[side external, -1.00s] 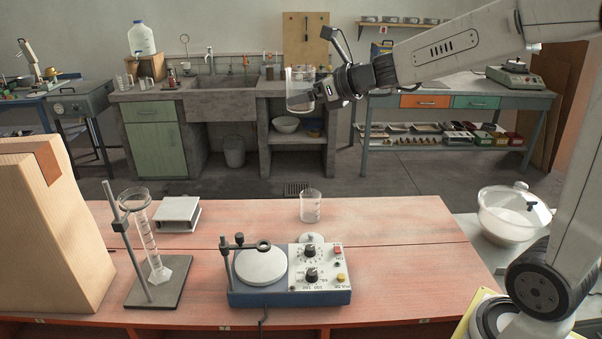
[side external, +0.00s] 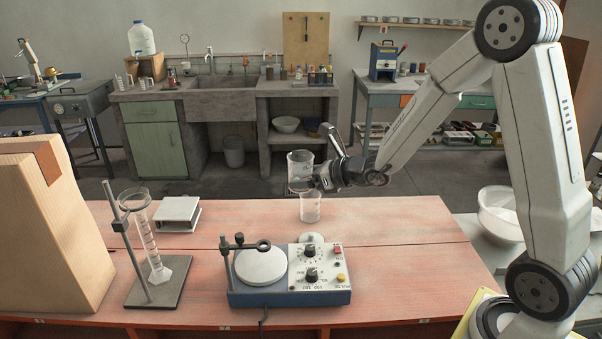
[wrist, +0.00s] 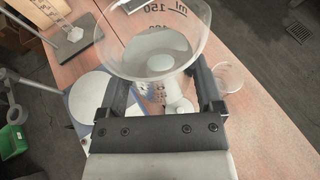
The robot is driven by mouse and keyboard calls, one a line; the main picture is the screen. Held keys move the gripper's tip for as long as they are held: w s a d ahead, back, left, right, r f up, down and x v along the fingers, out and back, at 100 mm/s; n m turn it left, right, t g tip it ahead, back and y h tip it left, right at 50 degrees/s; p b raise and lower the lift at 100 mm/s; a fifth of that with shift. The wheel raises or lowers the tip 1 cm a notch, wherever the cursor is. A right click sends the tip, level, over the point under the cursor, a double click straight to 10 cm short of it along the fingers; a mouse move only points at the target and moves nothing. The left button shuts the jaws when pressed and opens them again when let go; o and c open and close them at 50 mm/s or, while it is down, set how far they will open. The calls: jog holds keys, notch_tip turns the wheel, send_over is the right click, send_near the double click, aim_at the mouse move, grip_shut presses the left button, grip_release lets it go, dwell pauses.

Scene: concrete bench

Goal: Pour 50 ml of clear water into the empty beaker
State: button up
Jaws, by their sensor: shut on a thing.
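My gripper (side external: 318,178) is shut on a clear glass beaker (side external: 300,166) and holds it upright, or nearly so, above the bench. In the wrist view the held beaker (wrist: 150,42) sits between the two jaws of my gripper (wrist: 160,100), with volume marks on its wall. Clear liquid seems to be in it, but its level is hard to read. A second, smaller beaker (side external: 310,209) stands on the red bench just below the held one. It looks empty, and it also shows in the wrist view (wrist: 229,77), right of the gripper.
A blue hotplate stirrer (side external: 290,290) with a ring clamp stands in front of the standing beaker. A measuring cylinder (side external: 148,235) on a stand, a white box (side external: 180,213) and a large carton (side external: 50,225) are to the left. The bench right of the beaker is clear.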

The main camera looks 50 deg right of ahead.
notch_tip(320, 180, down, 7)
dwell(0.3)
jog(key=shift+w+d+f, duration=0.1)
jog(key=shift+f, duration=0.05)
jog(key=shift+w+d+f+m+g+y, duration=0.35)
jog(key=shift+d+f+m+y, duration=0.2)
jog(key=shift+d+m, duration=0.1)
jog(key=shift+w+d+f+m+g+y, duration=0.3)
jog(key=shift+d+f+m+g+y, duration=0.1)
jog(key=shift+d+m+y, duration=0.2)
jog(key=shift+w+d+f+m+y, duration=0.25)
jog(key=shift+d+m, duration=0.1)
jog(key=shift+m, duration=0.2)
jog(key=shift+w+d+r+m+g, duration=0.2)
jog(key=shift+d+r+m+g, duration=0.1)
jog(key=shift+d+g, duration=0.1)
dwell(0.5)
jog(key=shift+s+a+r+m+g+y, duration=0.15)
jog(key=shift+r+m+g+y, duration=0.2)
jog(key=shift+r+m+y, duration=0.9)
dwell(3.3)
